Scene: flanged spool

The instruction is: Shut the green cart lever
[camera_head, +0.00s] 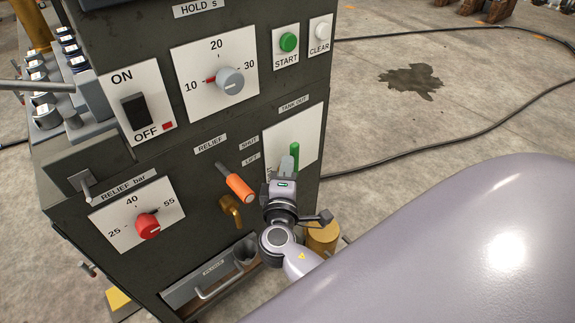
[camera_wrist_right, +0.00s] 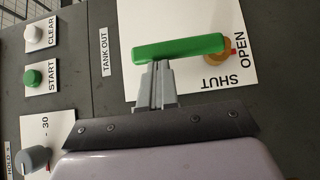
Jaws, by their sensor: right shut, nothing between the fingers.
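The green lever (camera_head: 295,155) is on a white plate (camera_head: 308,132) under a "TANK OUT" label, on the right side of the dark cart's front. In the right wrist view the green lever (camera_wrist_right: 180,47) lies across the plate, one end over a brass-coloured pivot (camera_wrist_right: 216,57) beside the words "SHUT" and "OPEN". My right gripper (camera_head: 288,166) is at the lever, its fingers together and empty. In the wrist view its fingertips (camera_wrist_right: 157,65) meet the lever's edge near the middle; I cannot tell whether they touch. My left gripper is not in view.
An orange-handled relief lever (camera_head: 236,184) sticks out just left of my right gripper, above a brass spout (camera_head: 231,210). A red knob (camera_head: 147,226), a grey knob (camera_head: 230,80) and a green start button (camera_head: 288,42) are nearby. Floor right of the cart has a cable (camera_head: 440,133).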

